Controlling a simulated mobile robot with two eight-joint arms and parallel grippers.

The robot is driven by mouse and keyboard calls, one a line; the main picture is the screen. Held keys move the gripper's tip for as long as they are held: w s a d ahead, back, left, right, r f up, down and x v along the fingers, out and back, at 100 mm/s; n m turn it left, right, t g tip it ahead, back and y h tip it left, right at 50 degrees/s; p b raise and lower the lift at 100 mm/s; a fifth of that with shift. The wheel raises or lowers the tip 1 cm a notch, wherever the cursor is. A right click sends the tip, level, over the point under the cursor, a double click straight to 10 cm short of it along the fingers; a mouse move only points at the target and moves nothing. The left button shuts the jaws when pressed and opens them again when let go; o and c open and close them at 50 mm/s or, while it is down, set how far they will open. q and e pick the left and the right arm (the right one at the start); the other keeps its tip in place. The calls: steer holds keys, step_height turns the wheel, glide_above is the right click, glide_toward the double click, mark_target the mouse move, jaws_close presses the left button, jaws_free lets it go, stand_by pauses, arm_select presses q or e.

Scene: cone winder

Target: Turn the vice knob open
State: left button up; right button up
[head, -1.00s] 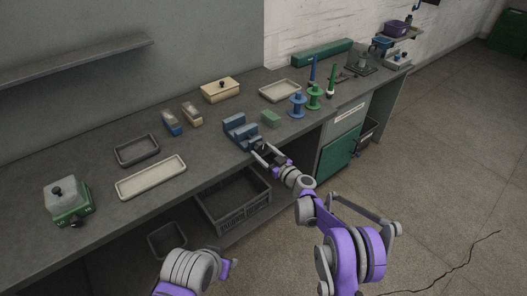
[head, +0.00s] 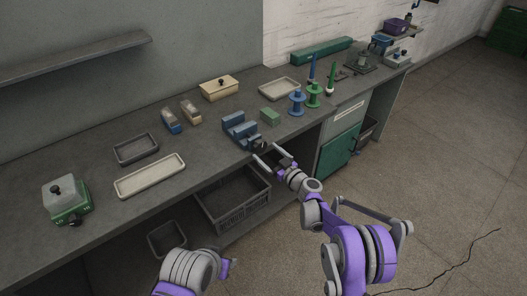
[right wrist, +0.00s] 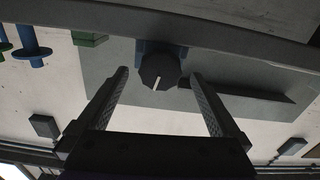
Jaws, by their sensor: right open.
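The blue vice (head: 240,132) stands near the front edge of the workbench in the head view. Its knob is dark and many-sided with a white mark; in the right wrist view the knob (right wrist: 160,72) shows between and just beyond my fingertips. My right gripper (head: 270,154) is open in front of the vice's knob end. In the right wrist view its two fingers (right wrist: 160,78) stand apart on either side of the knob, with gaps and no clear contact. My left arm shows at the bottom of the head view, but its gripper fingers do not show.
A green block (head: 270,117) sits right of the vice, with blue (head: 297,104) and green (head: 313,97) spools beyond. A long cream tray (head: 150,176) lies to the left. A dark crate (head: 233,200) stands under the bench. The floor at right is mostly free.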

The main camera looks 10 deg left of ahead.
steer(key=v, duration=0.8)
steer(key=shift+b, duration=0.45)
steer(key=s+d+r+m+g+h, duration=0.25)
steer(key=s+d+r, duration=0.2)
steer(key=s, duration=0.25)
steer(key=s+d+r+m+g+h, duration=0.1)
steer(key=s+d+r+h, duration=0.2)
steer(key=s+d, duration=0.35)
steer(key=s+d+m+g+h, duration=0.1)
steer(key=s+d+m+h, duration=0.3)
steer(key=s+d, duration=0.4)
steer(key=s+f, duration=0.1)
steer(key=s, duration=0.6)
steer(key=shift+d, duration=0.2)
steer(key=s+d+f+m+h, duration=0.1)
steer(key=s+d, duration=0.1)
steer(key=s, duration=0.1)
steer(key=s+d+f+m+h, duration=0.1)
steer(key=s+d+h, duration=0.1)
steer(key=s+d, duration=0.1)
steer(key=s+d+f+m+g+h, duration=0.1)
steer(key=s+d, duration=0.2)
steer(key=s, duration=0.1)
steer(key=shift+s+d+m+h, duration=0.2)
steer(key=shift+d+m+h, duration=0.05)
steer(key=shift+m+h, duration=0.1)
steer(key=shift+c, duration=0.2)
